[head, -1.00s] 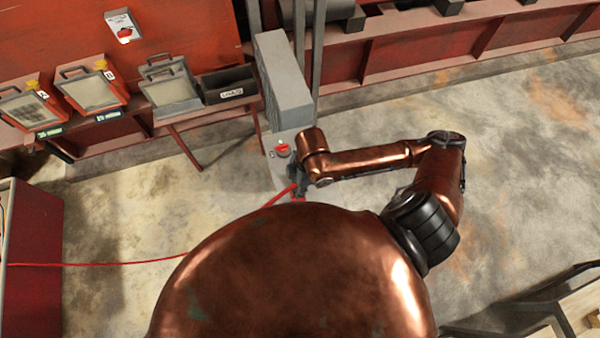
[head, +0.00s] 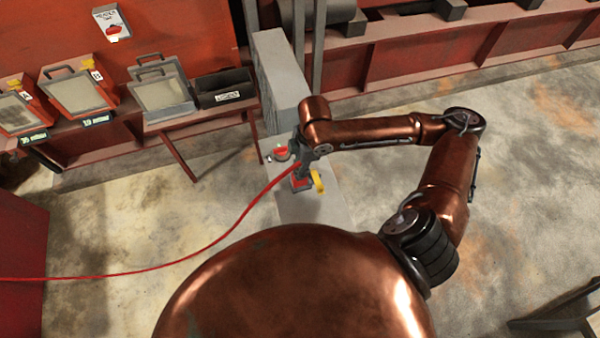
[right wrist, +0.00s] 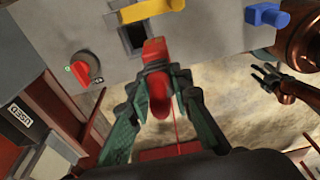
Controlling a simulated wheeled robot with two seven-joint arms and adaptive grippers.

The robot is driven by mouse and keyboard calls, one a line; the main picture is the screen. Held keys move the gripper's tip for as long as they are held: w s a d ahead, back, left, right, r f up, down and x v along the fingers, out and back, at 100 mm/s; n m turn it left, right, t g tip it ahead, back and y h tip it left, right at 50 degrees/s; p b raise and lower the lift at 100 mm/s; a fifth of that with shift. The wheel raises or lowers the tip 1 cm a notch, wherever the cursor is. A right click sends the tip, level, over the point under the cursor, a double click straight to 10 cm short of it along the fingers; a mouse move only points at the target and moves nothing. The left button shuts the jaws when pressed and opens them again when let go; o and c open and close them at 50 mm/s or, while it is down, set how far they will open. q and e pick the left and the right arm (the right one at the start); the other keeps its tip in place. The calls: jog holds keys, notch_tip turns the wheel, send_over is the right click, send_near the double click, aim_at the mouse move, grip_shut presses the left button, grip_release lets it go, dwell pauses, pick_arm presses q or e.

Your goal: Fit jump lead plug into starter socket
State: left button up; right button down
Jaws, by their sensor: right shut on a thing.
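My right gripper (right wrist: 158,105) is shut on the red jump lead plug (right wrist: 155,72). In the right wrist view the plug's far end lies just below and right of the dark square starter socket (right wrist: 133,37) on a grey panel. I cannot tell whether it touches the panel. In the head view my right gripper (head: 300,172) is at the grey unit, and the red lead (head: 205,257) runs from it to the left. My left gripper (right wrist: 268,84) shows at the right of the right wrist view, with its fingers apart and empty.
A red rotary knob (right wrist: 85,72) is left of the socket. A yellow handle (right wrist: 150,10) is above it and a blue handle (right wrist: 267,15) to the right. A black bin (head: 225,88) and cases (head: 162,92) stand on the left shelf.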

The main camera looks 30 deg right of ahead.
jog(key=w+d+f, duration=0.2)
jog(key=w+f, duration=0.1)
jog(key=f, duration=0.5)
jog(key=shift+w, duration=0.15)
jog(key=shift+d+f, duration=0.1)
jog(key=c, duration=1.7)
grip_release()
jog(key=shift+f, duration=0.1)
jog(key=shift+c, duration=0.2)
notch_tip(320, 180, up, 12)
jog(key=d, duration=0.1)
jog(key=shift+s+d, duration=0.25)
jog(key=shift+d, duration=0.1)
